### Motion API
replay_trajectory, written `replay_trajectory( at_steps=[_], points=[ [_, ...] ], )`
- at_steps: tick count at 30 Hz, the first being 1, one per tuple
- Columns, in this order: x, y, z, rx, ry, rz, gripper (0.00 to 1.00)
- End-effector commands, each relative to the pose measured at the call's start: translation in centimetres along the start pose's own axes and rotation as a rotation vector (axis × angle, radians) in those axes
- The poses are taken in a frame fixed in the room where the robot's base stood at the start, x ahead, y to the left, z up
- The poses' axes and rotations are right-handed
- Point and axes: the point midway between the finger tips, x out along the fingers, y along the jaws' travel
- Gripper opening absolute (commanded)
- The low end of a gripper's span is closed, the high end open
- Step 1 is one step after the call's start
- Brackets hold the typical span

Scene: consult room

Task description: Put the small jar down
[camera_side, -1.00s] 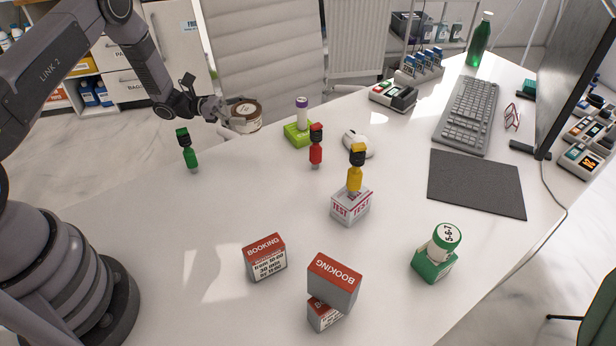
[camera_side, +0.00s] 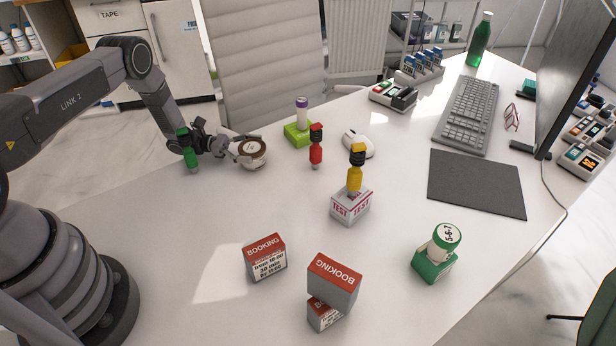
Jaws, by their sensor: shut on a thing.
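The small jar (camera_side: 252,155) is a short, round white jar with a brown top that has a pale centre. It is near the back left part of the white table (camera_side: 190,235), left of the red bottle. My gripper (camera_side: 240,150) is shut on its left side. The jar looks upright and very low over the table or touching it; I cannot tell which. My gripper's wrist is behind the green bottle (camera_side: 188,150), which hides part of it.
A red bottle (camera_side: 316,150) and a lime green block (camera_side: 297,135) with a purple-capped tube stand right of the jar. A yellow bottle (camera_side: 355,172) stands on a TEST box (camera_side: 350,208). BOOKING boxes (camera_side: 266,258) are at the front. The table is clear between the jar and these boxes.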

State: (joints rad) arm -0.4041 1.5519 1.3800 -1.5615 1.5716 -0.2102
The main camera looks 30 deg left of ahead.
Motion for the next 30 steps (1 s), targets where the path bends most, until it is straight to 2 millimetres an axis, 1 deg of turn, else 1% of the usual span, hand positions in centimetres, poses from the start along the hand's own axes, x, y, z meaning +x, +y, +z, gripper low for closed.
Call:
replay_trajectory(
  at_steps=[2,3,8,17,20,23,30],
  points=[
    [0.0,0.0,-0.2,0.000,-0.001,0.000,0.35],
    [0.0,0.0,-0.3,-0.001,0.000,0.000,0.79],
    [0.0,0.0,-0.2,-0.001,0.000,0.000,0.99],
    [0.0,0.0,-0.2,-0.001,0.000,0.000,1.00],
    [0.0,0.0,0.2,0.000,0.000,0.000,1.00],
    [-1.4,0.1,0.1,0.000,-0.001,0.005,1.00],
    [-5.6,0.1,0.0,0.000,0.000,0.005,1.00]
  ],
)
